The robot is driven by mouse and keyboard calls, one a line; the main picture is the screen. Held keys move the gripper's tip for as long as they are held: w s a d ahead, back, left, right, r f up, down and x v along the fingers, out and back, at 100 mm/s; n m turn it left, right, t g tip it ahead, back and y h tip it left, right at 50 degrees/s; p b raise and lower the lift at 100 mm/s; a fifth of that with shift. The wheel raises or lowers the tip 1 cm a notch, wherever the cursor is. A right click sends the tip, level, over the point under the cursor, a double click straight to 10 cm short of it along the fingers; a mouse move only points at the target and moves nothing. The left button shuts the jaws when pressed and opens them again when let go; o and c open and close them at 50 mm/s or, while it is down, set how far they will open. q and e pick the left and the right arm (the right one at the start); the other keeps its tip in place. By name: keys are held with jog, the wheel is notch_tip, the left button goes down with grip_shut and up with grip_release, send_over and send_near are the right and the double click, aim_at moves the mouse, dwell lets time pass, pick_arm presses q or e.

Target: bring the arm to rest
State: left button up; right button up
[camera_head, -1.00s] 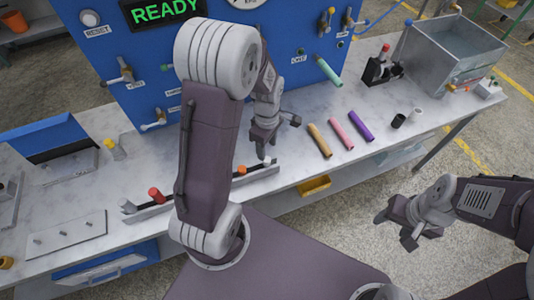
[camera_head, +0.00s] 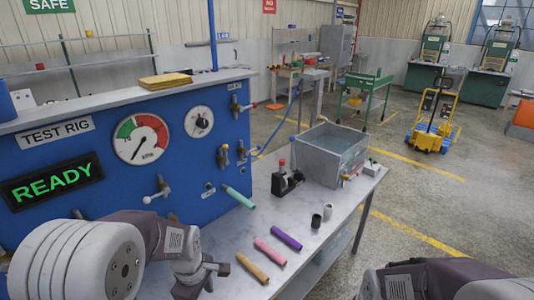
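My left arm comes in from the lower left, and its gripper (camera_head: 203,275) is over the bench just left of the yellow hose piece. Its fingertips are partly cut off by the bottom edge, so I cannot tell whether it is open. My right arm (camera_head: 430,279) shows only in part at the lower right; its gripper is out of view. A teal hose (camera_head: 238,197) sticks out from the blue test rig (camera_head: 110,150). A yellow hose (camera_head: 252,268), a pink hose (camera_head: 270,252) and a purple hose (camera_head: 287,238) lie side by side on the bench.
A metal water tank (camera_head: 331,153) stands on the bench's far end, beside a black clamp fixture (camera_head: 286,180) with a red knob. Two small cylinders, black (camera_head: 316,221) and grey (camera_head: 328,211), stand near the front edge. The rig's display (camera_head: 52,186) reads READY.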

pick_arm(q)
jog(key=s+d+m, duration=0.2)
jog(key=s+m, duration=0.5)
jog(key=m, duration=0.8)
jog(key=shift+f, duration=0.25)
